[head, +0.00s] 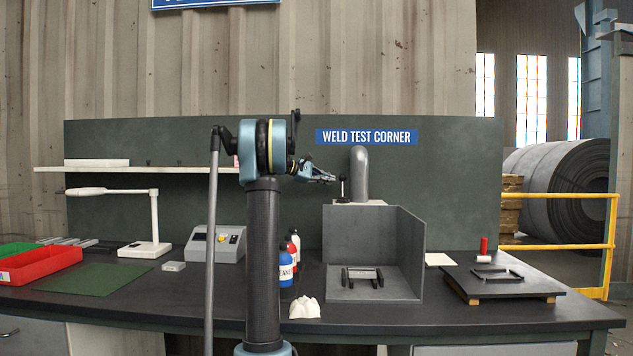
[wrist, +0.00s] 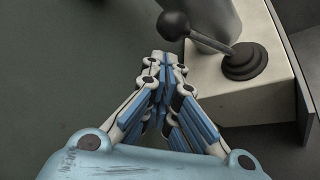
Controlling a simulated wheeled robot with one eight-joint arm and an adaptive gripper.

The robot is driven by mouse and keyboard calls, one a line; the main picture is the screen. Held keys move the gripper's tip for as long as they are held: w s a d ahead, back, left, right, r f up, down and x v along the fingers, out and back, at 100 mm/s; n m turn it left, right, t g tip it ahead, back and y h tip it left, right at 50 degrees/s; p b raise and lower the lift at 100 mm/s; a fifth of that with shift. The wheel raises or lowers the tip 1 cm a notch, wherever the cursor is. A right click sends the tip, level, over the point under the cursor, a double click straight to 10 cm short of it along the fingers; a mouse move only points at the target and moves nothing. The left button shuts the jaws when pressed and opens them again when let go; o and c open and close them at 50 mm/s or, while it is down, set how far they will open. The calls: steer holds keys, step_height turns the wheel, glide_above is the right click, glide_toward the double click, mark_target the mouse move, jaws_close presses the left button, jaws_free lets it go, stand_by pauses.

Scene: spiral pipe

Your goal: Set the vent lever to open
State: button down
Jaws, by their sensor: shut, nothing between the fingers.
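The vent lever (wrist: 205,37) shows in the wrist view as a tilted rod with a dark ball knob and a dark round base, mounted on a pale block (wrist: 262,95). Its knob end leans to the left in that view. In the head view the lever (head: 342,186) stands small and dark beside the grey vent pipe (head: 360,172), on top of the booth. My gripper (wrist: 166,58) is shut and empty. Its tips are close to the knob, just below it in the wrist view; I cannot tell if they touch. In the head view my gripper (head: 331,179) is just left of the lever.
The grey open-front booth (head: 410,241) stands below the lever with a small dark fixture (head: 362,276) inside. Blue and red bottles (head: 286,266) stand left of it. A shelf (head: 140,169) and lamp (head: 147,248) are further left. The dark back panel is close behind.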

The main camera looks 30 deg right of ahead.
steer(key=shift+x, duration=1.6)
steer(key=shift+s, duration=0.15)
